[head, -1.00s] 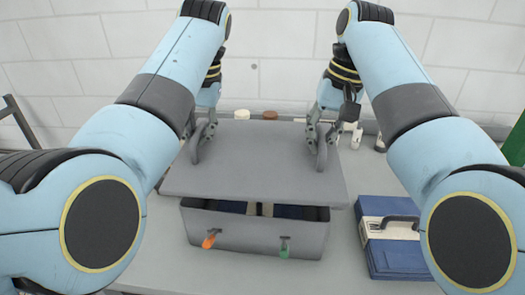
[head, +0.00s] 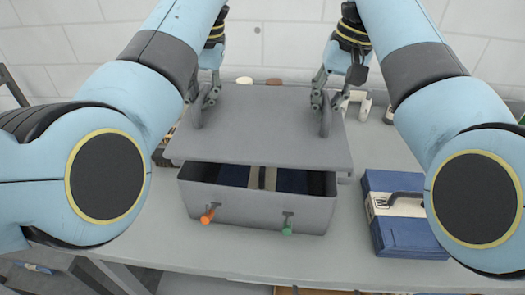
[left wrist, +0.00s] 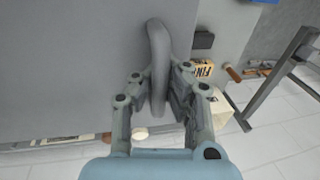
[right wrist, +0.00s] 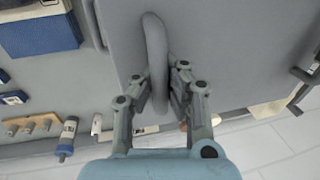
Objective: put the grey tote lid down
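The grey tote lid (head: 262,135) is a flat panel held level above and behind the open grey tote (head: 250,214). The lid has a raised loop handle at each side. My left gripper (head: 204,102) is closed around the left handle, which stands between its fingers in the left wrist view (left wrist: 160,95). My right gripper (head: 324,105) is closed around the right handle, as the right wrist view (right wrist: 157,92) shows. The tote's front part is uncovered, with dark blue and tan contents inside.
A blue and white case (head: 400,222) with a dark handle stands on the table (head: 190,254) right of the tote. The table's front strip is clear.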

